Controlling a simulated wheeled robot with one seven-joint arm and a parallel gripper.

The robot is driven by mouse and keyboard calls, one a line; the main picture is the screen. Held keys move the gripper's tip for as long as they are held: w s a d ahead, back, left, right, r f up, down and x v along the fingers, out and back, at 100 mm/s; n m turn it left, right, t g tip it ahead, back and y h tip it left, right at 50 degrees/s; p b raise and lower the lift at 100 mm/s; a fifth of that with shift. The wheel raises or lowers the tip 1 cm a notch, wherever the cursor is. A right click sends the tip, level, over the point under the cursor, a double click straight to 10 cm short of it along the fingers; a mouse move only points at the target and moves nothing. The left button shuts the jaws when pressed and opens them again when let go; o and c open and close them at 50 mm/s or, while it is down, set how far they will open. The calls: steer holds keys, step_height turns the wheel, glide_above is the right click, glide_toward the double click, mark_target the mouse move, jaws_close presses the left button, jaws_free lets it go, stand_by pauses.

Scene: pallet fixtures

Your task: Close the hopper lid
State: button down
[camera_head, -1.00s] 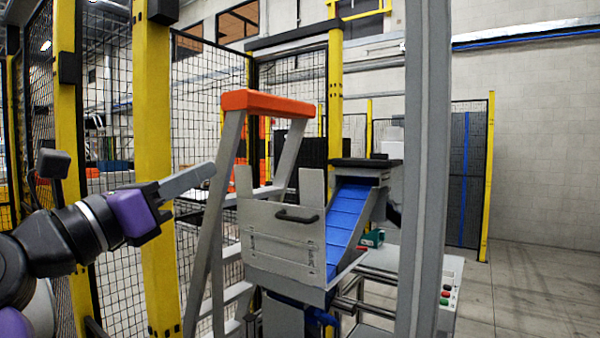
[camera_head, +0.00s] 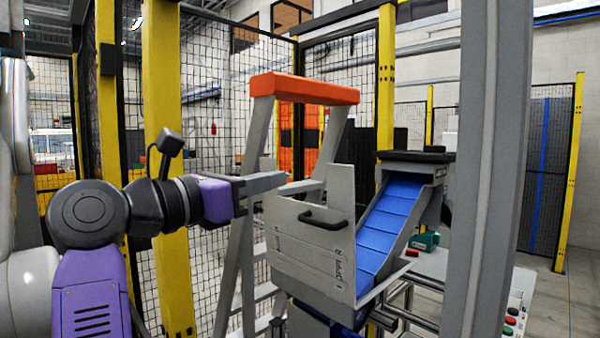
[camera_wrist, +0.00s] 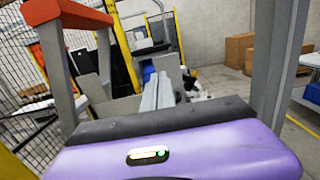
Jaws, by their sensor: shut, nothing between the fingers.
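The hopper (camera_head: 312,290) is a grey metal box at the foot of a blue conveyor (camera_head: 385,235). Its front panel carries a black handle (camera_head: 322,219). A flat grey plate (camera_head: 341,198) stands upright at its back edge; I cannot tell whether this plate is the lid. My gripper (camera_head: 284,180) is shut and empty, its grey fingers pointing right at the hopper's upper left corner. In the head view I cannot tell whether the fingertips touch it. In the wrist view the shut fingers (camera_wrist: 158,92) point ahead toward the grey panels, which they partly hide.
A grey ladder-like stand with an orange top (camera_head: 303,88) rises just behind the hopper. A grey post (camera_head: 480,170) stands at the right, close by. Yellow posts (camera_head: 160,130) and black mesh fencing bound the left. A table with buttons (camera_head: 512,310) lies at lower right.

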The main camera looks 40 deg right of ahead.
mark_target(334, 165)
steer(key=shift+w+d+r+p, duration=0.15)
steer(key=shift+d+p, duration=0.6)
steer(key=shift+d, duration=1.4)
steer(key=shift+d+r+p, duration=0.2)
steer(key=shift+d+p, duration=0.6)
steer(key=shift+d, duration=1.4)
steer(key=shift+w+d+r+p, duration=0.15)
steer(key=shift+d+p, duration=0.6)
steer(key=shift+d, duration=1.4)
steer(key=shift+s+d, duration=0.1)
steer(key=shift+d, duration=0.05)
